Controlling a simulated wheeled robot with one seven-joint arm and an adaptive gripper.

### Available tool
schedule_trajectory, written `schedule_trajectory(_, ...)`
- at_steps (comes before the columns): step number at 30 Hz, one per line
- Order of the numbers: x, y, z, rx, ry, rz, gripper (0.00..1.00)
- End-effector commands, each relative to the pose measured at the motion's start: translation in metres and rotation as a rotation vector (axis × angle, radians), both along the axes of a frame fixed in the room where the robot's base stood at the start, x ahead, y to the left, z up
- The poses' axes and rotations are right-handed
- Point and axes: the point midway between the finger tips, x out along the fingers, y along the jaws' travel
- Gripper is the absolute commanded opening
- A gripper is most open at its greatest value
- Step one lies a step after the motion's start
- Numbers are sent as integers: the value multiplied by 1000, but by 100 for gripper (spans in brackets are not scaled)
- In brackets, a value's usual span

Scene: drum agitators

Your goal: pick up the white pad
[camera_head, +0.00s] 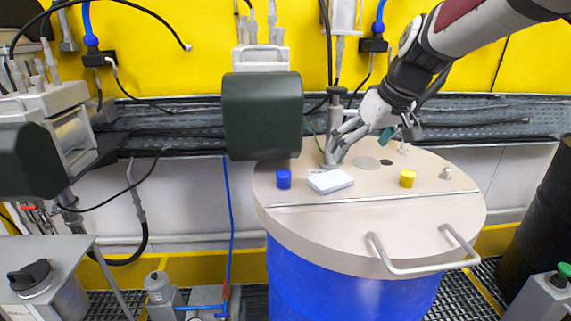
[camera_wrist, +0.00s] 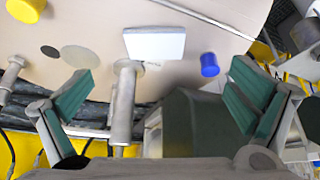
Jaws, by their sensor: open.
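The white pad (camera_head: 330,181) is a flat pale rectangular block lying on the beige round lid (camera_head: 400,240) of a blue drum. It also shows in the wrist view (camera_wrist: 155,44), at the upper middle. My gripper (camera_head: 375,138) is above the back of the lid, behind and to the right of the pad in the head view. In the wrist view its two green-padded fingers (camera_wrist: 155,95) are spread wide with nothing held between them. The pad lies beyond the fingertips, apart from them. Nothing covers the pad in either view.
A blue cap (camera_head: 284,179) stands left of the pad, a yellow cap (camera_head: 407,178) to its right. A metal post (camera_wrist: 124,105) and dark green motor housing (camera_head: 262,116) rise at the lid's back. A handle (camera_head: 425,262) is at the front.

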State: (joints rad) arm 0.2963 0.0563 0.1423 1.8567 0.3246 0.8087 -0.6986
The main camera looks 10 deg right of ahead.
Motion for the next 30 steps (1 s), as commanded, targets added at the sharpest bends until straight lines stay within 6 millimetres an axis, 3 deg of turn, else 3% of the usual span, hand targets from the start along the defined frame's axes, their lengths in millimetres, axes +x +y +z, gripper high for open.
schedule_trajectory(3,17,-6,-3,7,-8,18,100)
schedule_trajectory(8,26,-7,-10,10,-12,28,100)
schedule_trajectory(19,54,6,-65,11,-11,28,100)
schedule_trajectory(30,68,14,-90,11,-10,28,100)
